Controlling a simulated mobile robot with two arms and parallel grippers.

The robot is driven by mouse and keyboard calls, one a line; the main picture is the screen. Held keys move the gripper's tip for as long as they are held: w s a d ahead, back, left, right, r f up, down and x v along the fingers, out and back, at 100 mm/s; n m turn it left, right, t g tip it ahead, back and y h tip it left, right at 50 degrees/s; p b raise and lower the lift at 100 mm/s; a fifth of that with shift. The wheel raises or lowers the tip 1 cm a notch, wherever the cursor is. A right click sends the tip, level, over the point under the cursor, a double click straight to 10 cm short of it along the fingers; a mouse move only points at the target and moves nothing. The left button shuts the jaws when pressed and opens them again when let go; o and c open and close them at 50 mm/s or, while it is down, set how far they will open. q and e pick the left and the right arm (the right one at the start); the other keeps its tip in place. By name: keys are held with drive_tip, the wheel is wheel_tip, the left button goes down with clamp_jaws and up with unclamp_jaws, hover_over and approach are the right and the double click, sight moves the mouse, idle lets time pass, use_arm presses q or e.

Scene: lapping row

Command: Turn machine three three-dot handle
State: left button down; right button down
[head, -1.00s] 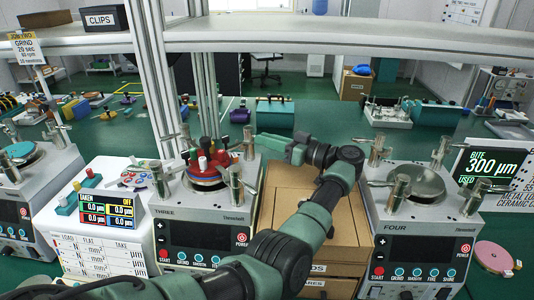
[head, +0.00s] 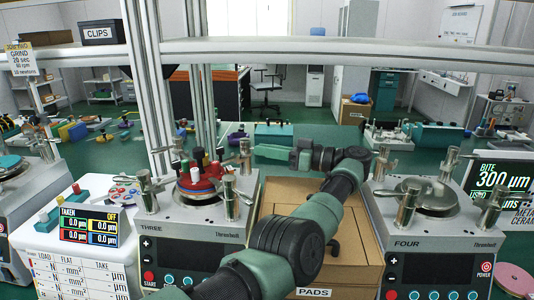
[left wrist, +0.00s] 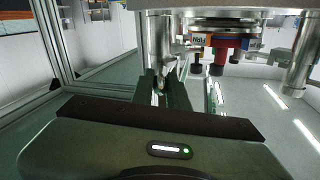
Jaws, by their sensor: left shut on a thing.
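Machine three (head: 188,236) stands left of centre in the head view, with several upright metal handles around its top. My left gripper (head: 257,151) reaches in from the right and points left at the back right metal handle (head: 245,154). In the left wrist view, the left fingers (left wrist: 161,88) are shut on the end of a metal handle (left wrist: 160,42). I cannot make out dots on any handle. A red plate (head: 197,184) with red, white and dark pegs sits on the machine; it also shows in the left wrist view (left wrist: 222,46). My right gripper is not in view.
Machine four (head: 440,244) stands to the right, with its own metal handles. Cardboard boxes (head: 345,262) lie between the machines, under my left arm. A display panel (head: 90,226) stands left of machine three. A shelf (head: 300,52) and metal posts (head: 145,80) cross behind.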

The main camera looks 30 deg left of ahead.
use_arm(q)
drive_tip(key=c, duration=1.4)
unclamp_jaws()
drive_tip(key=shift+a+f, duration=0.1)
drive_tip(key=shift+a, duration=0.1)
drive_tip(key=shift+r+p, duration=1.85)
drive_tip(key=shift+r, duration=8.2)
